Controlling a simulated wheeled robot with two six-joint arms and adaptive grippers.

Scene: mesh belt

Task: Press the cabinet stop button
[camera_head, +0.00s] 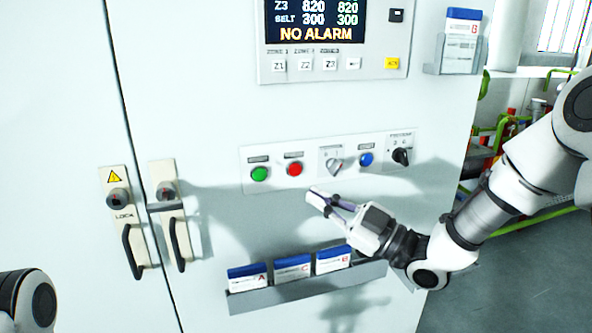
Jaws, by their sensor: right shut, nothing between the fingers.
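A red button (295,169) sits on a light strip panel (222,165) on the white cabinet (220,90). It stands between a green button (260,174) and a grey rotary switch (336,165). I cannot read the small label above it. My right gripper (318,198) is shut and empty. Its fingertips show below and a little right of the red button, apart from it in the picture. How far the tips are from the panel is hard to tell. My left gripper is out of view; only a piece of my left arm shows at the lower left.
A blue button (366,159) and a black selector knob (401,156) are on the same strip. Above is a display (315,22) reading NO ALARM. Below, a rack (300,284) holds several blue-and-white boxes. Two black door handles (133,251) (180,245) stick out at left.

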